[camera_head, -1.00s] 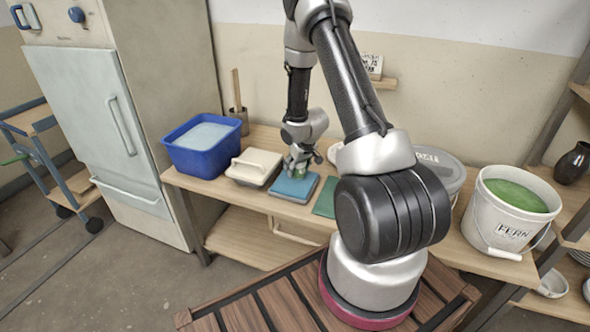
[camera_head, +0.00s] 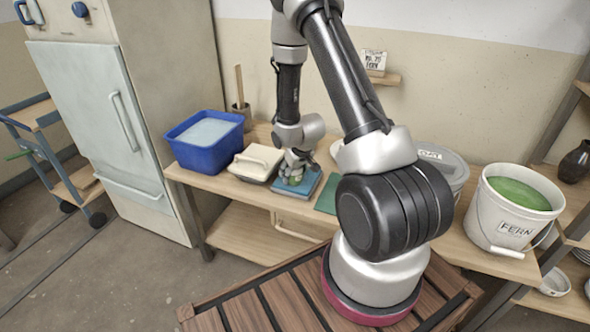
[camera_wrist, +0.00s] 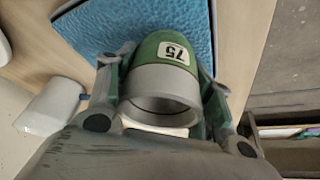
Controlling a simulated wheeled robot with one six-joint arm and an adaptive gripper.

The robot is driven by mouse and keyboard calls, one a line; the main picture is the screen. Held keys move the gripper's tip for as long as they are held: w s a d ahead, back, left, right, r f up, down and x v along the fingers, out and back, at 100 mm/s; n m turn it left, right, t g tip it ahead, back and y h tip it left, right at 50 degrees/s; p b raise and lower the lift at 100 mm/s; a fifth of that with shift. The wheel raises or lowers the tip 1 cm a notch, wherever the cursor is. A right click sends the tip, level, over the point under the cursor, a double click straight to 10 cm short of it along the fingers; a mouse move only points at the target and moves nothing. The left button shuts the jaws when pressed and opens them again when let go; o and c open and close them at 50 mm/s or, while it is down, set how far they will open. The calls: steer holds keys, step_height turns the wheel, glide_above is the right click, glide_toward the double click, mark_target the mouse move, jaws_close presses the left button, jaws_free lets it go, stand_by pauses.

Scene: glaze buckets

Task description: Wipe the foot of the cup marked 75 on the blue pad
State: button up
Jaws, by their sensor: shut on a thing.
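My gripper (camera_head: 293,168) is shut on a cup (camera_head: 292,180) over the left side of the blue pad (camera_head: 311,182) on the bench. In the wrist view the cup (camera_wrist: 172,78) is green on its outer part and grey near its open mouth, with a white label reading 75. Its mouth faces the wrist camera and its foot points towards the textured blue pad (camera_wrist: 130,22). The gripper's fingers (camera_wrist: 160,88) clasp the cup on both sides. The cup hides its own foot, so I cannot tell whether it touches the pad.
A cream lidded box (camera_head: 256,162) stands just left of the pad, with a blue tub (camera_head: 205,150) beyond it. A green mat (camera_head: 326,200) lies to the right. Farther right stand a grey lidded bucket (camera_head: 445,165) and a FERN bucket (camera_head: 512,222) of green glaze.

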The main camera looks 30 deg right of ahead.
steer(key=shift+w+d, duration=1.05)
steer(key=shift+d, duration=0.3)
steer(key=shift+w+d, duration=1)
steer(key=shift+d, duration=0.3)
steer(key=shift+s+a, duration=1.1)
steer(key=shift+a, duration=0.3)
steer(key=shift+s+a, duration=1.1)
steer(key=shift+a, duration=0.25)
steer(key=shift+r, duration=3.45)
